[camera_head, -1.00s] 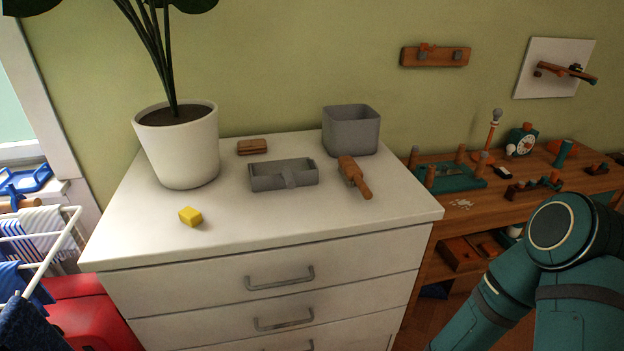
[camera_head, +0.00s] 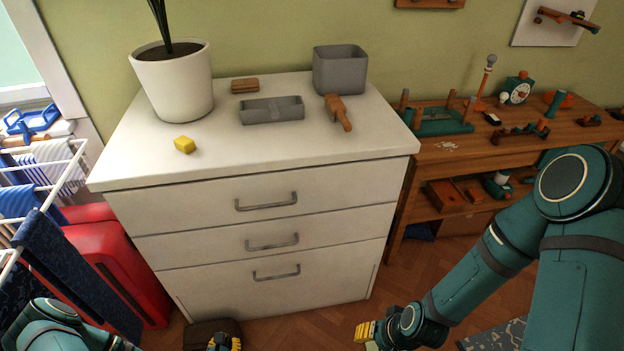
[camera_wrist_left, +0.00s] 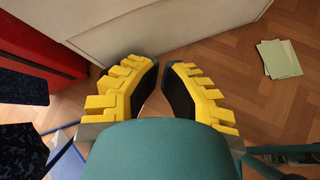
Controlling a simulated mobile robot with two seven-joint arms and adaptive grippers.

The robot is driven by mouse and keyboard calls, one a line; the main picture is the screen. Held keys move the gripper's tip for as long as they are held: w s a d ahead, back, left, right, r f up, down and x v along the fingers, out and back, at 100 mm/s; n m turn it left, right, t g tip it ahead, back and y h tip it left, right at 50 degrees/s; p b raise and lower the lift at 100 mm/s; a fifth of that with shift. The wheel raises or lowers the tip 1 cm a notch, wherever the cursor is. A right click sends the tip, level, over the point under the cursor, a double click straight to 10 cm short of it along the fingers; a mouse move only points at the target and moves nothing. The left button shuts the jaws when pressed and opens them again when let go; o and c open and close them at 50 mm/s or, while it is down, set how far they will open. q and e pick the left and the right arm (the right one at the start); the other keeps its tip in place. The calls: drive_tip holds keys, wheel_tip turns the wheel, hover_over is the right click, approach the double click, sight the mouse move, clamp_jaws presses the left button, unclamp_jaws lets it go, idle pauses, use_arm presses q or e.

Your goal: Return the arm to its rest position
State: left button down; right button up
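My left arm enters at the bottom left of the head view, low in front of the dresser. Its gripper (camera_head: 226,343) shows only in part at the bottom edge. In the left wrist view its yellow fingers (camera_wrist_left: 163,66) stand apart with a gap between the dark pads, pointing at the floor and the dresser base, with nothing between them. My right arm comes in from the right and reaches down to the floor area. Its yellow-fingered gripper (camera_head: 367,332) is low, right of the dresser front; its opening cannot be made out.
The white dresser (camera_head: 220,178) holds a plant pot (camera_head: 175,85), yellow block (camera_head: 184,145), grey tray (camera_head: 272,112), grey bin (camera_head: 340,72) and wooden tool (camera_head: 338,113). A drying rack (camera_head: 50,200) and red case (camera_head: 115,265) stand left. A wooden workbench (camera_head: 455,160) stands right.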

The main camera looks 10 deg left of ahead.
use_arm(q)
drive_tip(key=d+r+m+g+h, duration=0.2)
drive_tip(key=d+r+m+g, duration=0.2)
drive_tip(key=m, duration=1.1)
drive_tip(key=d+r+m+g+h, duration=0.2)
drive_tip(key=d+r+m+g, duration=0.2)
drive_tip(key=d+r+m, duration=0.7)
drive_tip(key=d+m, duration=0.3)
drive_tip(key=m, duration=0.2)
drive_tip(key=shift+w+r+m+g+h, duration=0.2)
drive_tip(key=shift+m+g+h, duration=0.1)
drive_tip(key=shift+g+h, duration=0.1)
